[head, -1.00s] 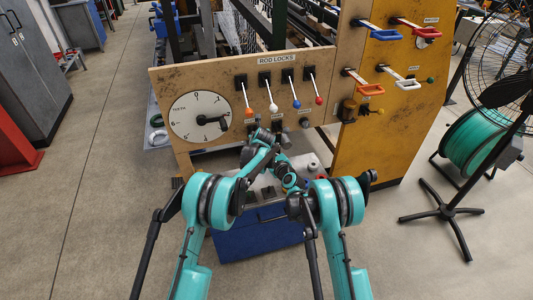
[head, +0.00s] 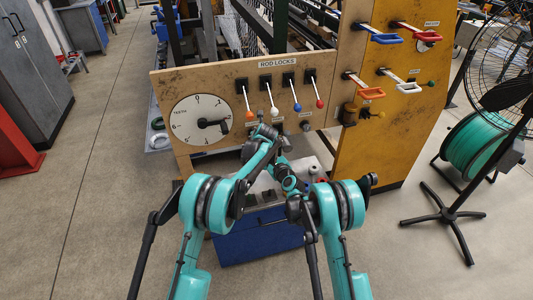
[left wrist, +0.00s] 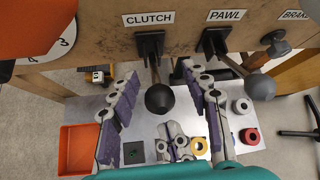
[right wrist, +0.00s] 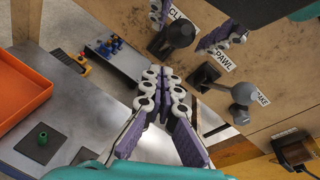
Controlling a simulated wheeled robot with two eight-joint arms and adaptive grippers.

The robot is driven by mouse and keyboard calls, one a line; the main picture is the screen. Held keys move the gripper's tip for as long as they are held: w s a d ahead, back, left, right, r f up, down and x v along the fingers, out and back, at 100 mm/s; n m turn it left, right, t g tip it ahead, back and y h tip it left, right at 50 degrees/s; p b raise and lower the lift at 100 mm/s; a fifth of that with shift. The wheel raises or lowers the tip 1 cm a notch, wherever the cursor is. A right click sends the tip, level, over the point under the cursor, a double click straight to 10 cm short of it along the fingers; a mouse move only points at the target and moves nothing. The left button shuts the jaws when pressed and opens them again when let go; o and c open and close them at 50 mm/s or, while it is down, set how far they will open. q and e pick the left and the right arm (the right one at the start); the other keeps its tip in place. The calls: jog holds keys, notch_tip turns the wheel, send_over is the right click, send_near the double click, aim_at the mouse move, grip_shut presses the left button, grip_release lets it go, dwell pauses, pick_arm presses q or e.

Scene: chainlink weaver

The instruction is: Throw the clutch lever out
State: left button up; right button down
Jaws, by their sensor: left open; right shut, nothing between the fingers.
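The clutch lever (left wrist: 159,98) is a dark stalk with a black ball knob, under the CLUTCH label (left wrist: 148,20). It points out from the panel toward the left wrist camera. My left gripper (left wrist: 160,76) is open, with one purple finger on each side of the knob and visible gaps between. The knob also shows in the right wrist view (right wrist: 181,33), between the left fingers. My right gripper (right wrist: 163,84) is shut and empty, below and apart from the knob. In the head view my arms hide the clutch lever.
The pawl lever (left wrist: 259,86) with its grey knob stands just right of the clutch. The brake knob (left wrist: 278,42) is further right. The teeth dial (head: 202,119) and rod-lock levers (head: 271,97) are on the same panel. An orange tray (left wrist: 78,148) and small parts lie on the bench below.

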pick_arm(q)
notch_tip(320, 180, up, 6)
jog(key=shift+d+f, duration=0.1)
jog(key=shift+f, duration=0.1)
jog(key=shift+s+r, duration=0.2)
jog(key=shift+r, duration=0.05)
jog(key=s+a+r+n+g, duration=0.1)
jog(key=s+a+r+n, duration=0.35)
jog(key=s, duration=0.45)
jog(key=s+a+r+n+g, duration=0.1)
jog(key=s+a+r+n, duration=0.2)
jog(key=s+n, duration=0.45)
jog(key=s+a+r+n+g, duration=0.1)
jog(key=s+a+r+n, duration=0.25)
jog(key=s, duration=0.75)
jog(key=s+f+n+h, duration=0.1)
jog(key=s+f+n, duration=0.3)
jog(key=s+n, duration=0.4)
jog(key=s+a+f+n, duration=0.1)
jog(key=s+f+n, duration=0.3)
jog(key=s, duration=1.4)
jog(key=n, duration=0.3)
jog(key=shift+a+n+h, duration=0.3)
jog(key=shift+n+h, duration=0.05)
jog(key=shift+h, duration=0.05)
pick_arm(e)
jog(key=shift+r, duration=0.3)
pick_arm(q)
jog(key=shift+f, duration=0.1)
